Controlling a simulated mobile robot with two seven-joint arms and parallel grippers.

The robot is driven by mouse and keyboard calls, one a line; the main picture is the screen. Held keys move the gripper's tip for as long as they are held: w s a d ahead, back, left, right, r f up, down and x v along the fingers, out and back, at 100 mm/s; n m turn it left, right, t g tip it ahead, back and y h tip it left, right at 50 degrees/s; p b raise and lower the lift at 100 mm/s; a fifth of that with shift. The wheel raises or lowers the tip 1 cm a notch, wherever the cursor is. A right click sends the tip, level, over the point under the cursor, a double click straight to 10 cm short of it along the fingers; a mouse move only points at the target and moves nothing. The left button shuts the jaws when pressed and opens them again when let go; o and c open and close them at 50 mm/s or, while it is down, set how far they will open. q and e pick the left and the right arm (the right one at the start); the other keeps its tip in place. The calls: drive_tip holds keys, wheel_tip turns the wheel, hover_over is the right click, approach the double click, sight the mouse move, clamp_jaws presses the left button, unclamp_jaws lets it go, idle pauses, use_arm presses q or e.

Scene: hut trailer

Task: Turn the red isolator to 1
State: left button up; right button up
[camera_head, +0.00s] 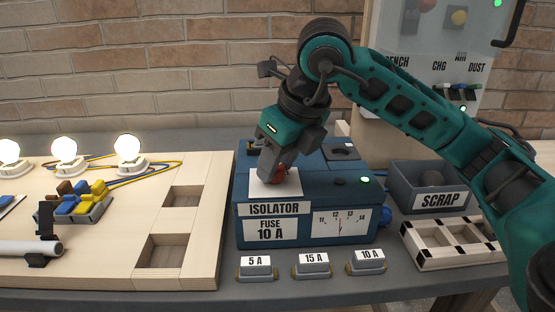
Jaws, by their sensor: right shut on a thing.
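The red isolator (279,175) is a small red handle on a white plate (262,188) on top of the blue box (320,183) labelled ISOLATOR. My right gripper (276,177) points down onto the plate and is shut on the red handle. Most of the handle is hidden by the fingers, and I cannot read its position or any 0 or 1 mark. The box front bears a FUSE 10 A label (270,230) and a dial (340,221) marked 11 to 14. A green light (365,179) glows on the box top. My left gripper is not in view.
Fuses labelled 5 A (256,268), 15 A (311,264) and 10 A (366,262) lie before the box. A SCRAP bin (428,186) and a divided wooden tray (455,243) stand at right. A wooden board (110,250) with lit bulbs (65,152) is at left.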

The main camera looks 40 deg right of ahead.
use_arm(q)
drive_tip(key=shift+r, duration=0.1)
use_arm(e)
drive_tip(key=o, duration=1)
drive_tip(key=shift+o, duration=0.2)
use_arm(q)
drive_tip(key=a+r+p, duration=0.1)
drive_tip(key=p, duration=0.1)
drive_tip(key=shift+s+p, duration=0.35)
use_arm(e)
drive_tip(key=v, duration=1.3)
drive_tip(key=shift+s+f, duration=0.1)
